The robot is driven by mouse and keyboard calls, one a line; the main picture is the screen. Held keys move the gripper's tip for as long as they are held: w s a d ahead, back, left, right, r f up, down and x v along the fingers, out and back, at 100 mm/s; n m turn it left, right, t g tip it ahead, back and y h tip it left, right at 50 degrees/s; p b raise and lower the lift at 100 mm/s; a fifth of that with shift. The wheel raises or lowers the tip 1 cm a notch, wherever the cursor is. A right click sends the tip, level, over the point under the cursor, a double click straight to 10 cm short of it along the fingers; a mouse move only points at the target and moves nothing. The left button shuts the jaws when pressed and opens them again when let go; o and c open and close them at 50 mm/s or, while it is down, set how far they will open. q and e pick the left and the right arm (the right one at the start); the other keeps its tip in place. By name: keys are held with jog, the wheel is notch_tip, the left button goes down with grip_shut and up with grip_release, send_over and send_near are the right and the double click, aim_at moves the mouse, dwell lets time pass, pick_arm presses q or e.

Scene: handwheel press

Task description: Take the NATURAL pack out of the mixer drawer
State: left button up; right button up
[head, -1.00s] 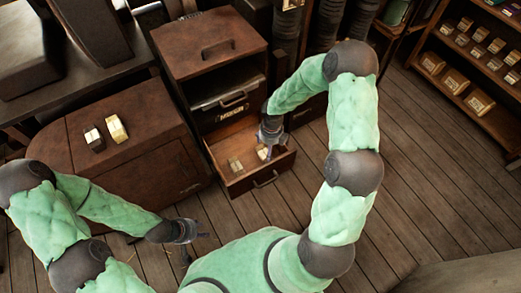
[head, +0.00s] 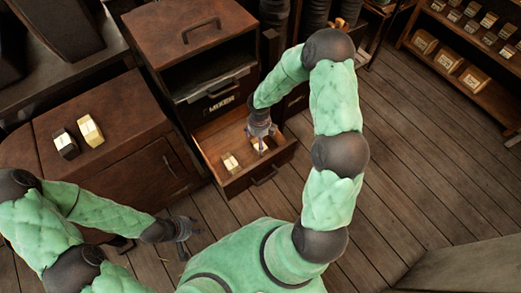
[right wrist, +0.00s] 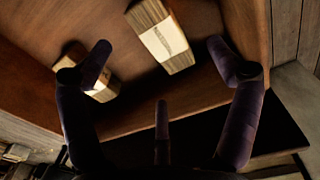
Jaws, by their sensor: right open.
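The mixer drawer (head: 238,184) stands pulled out below a dark drawer front labelled MIXER (head: 221,103). Two small packs with pale labels lie in it: a left pack (head: 230,162) and a right pack (head: 261,146), partly covered by my right gripper (head: 262,143). That gripper points down into the drawer, open and empty. In the right wrist view, one labelled pack (right wrist: 162,38) lies ahead, between and beyond the open fingers (right wrist: 162,62); another pack (right wrist: 103,88) is partly behind the left finger. The label print is too small to read. My left gripper (head: 188,230) is open and empty, away from the drawer.
A dark pack (head: 65,144) and a yellowish pack (head: 90,131) stand on the brown cabinet (head: 130,125) at left. The drawer's side walls stand close around my right gripper. Shelves (head: 480,75) with several packs are at far right. The wooden floor between is clear.

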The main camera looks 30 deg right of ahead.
aim_at(254, 143)
notch_tip(254, 143, down, 2)
jog(key=shift+f+b, duration=0.1)
jog(key=shift+b, duration=0.2)
jog(key=f+b, duration=0.1)
jog(key=f, duration=0.1)
jog(key=f+b, duration=0.2)
jog(key=f, duration=0.1)
jog(key=shift+s+a, duration=0.15)
jog(key=shift+a, duration=0.05)
jog(key=shift+c, duration=1.2)
jog(key=c, duration=1.1)
